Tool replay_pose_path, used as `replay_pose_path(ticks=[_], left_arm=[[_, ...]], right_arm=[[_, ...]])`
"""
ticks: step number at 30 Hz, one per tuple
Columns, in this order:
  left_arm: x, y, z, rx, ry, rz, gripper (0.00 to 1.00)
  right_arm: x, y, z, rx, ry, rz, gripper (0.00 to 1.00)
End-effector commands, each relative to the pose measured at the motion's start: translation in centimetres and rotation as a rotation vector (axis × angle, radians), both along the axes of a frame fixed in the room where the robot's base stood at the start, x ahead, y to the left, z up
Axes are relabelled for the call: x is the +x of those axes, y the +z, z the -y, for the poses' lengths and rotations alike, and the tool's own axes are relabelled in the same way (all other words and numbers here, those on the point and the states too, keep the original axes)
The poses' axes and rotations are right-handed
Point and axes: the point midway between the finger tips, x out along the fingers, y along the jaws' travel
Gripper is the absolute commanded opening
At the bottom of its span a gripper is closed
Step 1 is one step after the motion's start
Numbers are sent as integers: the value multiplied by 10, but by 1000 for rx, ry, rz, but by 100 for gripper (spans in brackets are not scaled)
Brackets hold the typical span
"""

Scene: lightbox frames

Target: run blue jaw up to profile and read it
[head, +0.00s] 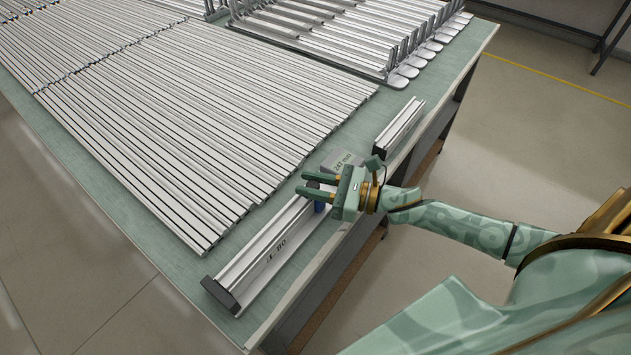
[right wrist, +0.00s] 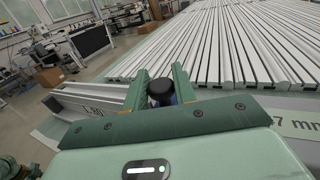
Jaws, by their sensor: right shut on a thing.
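The blue jaw (head: 320,207) shows as a small blue patch just below my right gripper (head: 308,184). In the right wrist view its blue part (right wrist: 172,99) sits under a dark round knob (right wrist: 160,88) between the two green fingers. The right gripper is shut on it. A silver profile (head: 262,245), with a marking ending in 80, runs from the jaw area to a dark end block (head: 221,295). Whether the jaw touches the profile is hidden by the gripper. A grey readout (head: 343,161) beyond the gripper reads 247 mm. My left gripper is out of view.
A silver length (head: 398,128) lies in line beyond the readout; whether it joins the near one is hidden. Many silver profiles (head: 170,100) cover the left of the green table (head: 215,262). Bracketed rails (head: 340,40) lie at the back. The table's right edge is close to the gripper.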

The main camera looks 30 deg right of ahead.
Motion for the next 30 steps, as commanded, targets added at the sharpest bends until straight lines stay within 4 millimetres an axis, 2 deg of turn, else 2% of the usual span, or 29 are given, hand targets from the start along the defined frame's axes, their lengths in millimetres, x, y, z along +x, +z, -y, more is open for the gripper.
replay_pose_path(ticks=[1,15,16,18,30], left_arm=[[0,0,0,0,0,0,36],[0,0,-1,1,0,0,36],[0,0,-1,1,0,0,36],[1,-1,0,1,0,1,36],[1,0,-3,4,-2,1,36]], right_arm=[[-11,-5,-16,25,36,-16,0],[-12,-5,-16,25,36,-16,0],[-12,-5,-16,25,36,-16,30],[-11,-5,-16,25,36,-16,47],[-10,-3,-16,25,35,-12,47]])
